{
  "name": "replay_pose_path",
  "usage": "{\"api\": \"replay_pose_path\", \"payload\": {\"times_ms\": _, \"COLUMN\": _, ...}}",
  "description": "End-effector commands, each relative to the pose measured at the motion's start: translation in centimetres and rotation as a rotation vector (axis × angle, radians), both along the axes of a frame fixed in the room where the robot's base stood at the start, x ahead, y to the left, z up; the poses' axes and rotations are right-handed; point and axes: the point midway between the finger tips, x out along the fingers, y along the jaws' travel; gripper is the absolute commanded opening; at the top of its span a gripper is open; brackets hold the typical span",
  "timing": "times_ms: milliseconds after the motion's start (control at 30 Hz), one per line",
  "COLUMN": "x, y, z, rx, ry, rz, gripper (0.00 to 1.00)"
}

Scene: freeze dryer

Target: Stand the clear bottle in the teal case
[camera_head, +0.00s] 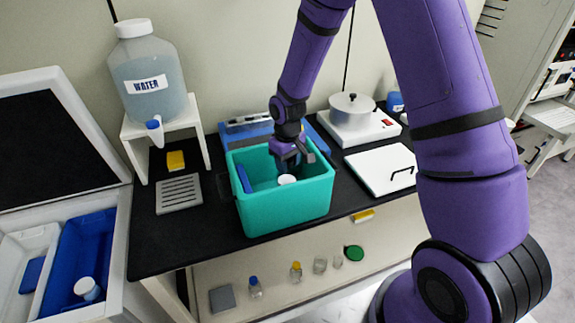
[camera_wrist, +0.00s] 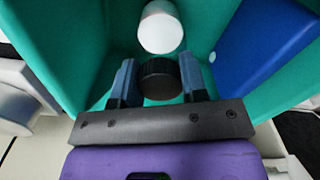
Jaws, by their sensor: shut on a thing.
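The teal case (camera_head: 285,212) stands open on the black bench top. My gripper (camera_head: 290,160) reaches down inside it, pointing into the case. In the wrist view its two blue fingers (camera_wrist: 160,80) are shut on a black-capped thing (camera_wrist: 160,77). The cap hides the body below, so I cannot tell from it whether this is the clear bottle or whether it touches the case floor. A white-capped thing (camera_wrist: 160,27) is in the case just beyond the held one; its white top also shows in the head view (camera_head: 287,179).
A blue slab (camera_wrist: 265,45) leans along one inner wall of the case. A water jug (camera_head: 150,85) on a white stand is at left, a hotplate with a pot (camera_head: 355,125) behind right, a white lidded box (camera_head: 383,168) at right. Several small bottles stand on the shelf below.

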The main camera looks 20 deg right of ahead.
Motion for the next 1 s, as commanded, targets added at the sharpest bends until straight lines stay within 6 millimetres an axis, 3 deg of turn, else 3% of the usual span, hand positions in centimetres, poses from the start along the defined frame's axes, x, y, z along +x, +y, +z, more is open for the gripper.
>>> {"api": "replay_pose_path", "payload": {"times_ms": 100, "x": 0.0, "y": 0.0, "z": -1.1, "rx": 0.000, "ry": 0.001, "rz": 0.000, "gripper": 0.00}}
{"api": "replay_pose_path", "payload": {"times_ms": 400, "x": 0.0, "y": 0.0, "z": -1.2, "rx": -0.001, "ry": 0.000, "rz": 0.000, "gripper": 0.00}}
{"api": "replay_pose_path", "payload": {"times_ms": 433, "x": 0.0, "y": 0.0, "z": -1.2, "rx": -0.001, "ry": 0.000, "rz": 0.000, "gripper": 0.44}}
{"api": "replay_pose_path", "payload": {"times_ms": 533, "x": 0.0, "y": 0.0, "z": -1.2, "rx": -0.001, "ry": 0.000, "rz": 0.000, "gripper": 0.66}}
{"api": "replay_pose_path", "payload": {"times_ms": 867, "x": 0.0, "y": 0.0, "z": -1.0, "rx": -0.001, "ry": 0.000, "rz": 0.000, "gripper": 0.66}}
{"api": "replay_pose_path", "payload": {"times_ms": 1000, "x": 0.1, "y": 0.0, "z": 0.4, "rx": 0.000, "ry": -0.003, "rz": 0.000, "gripper": 0.66}}
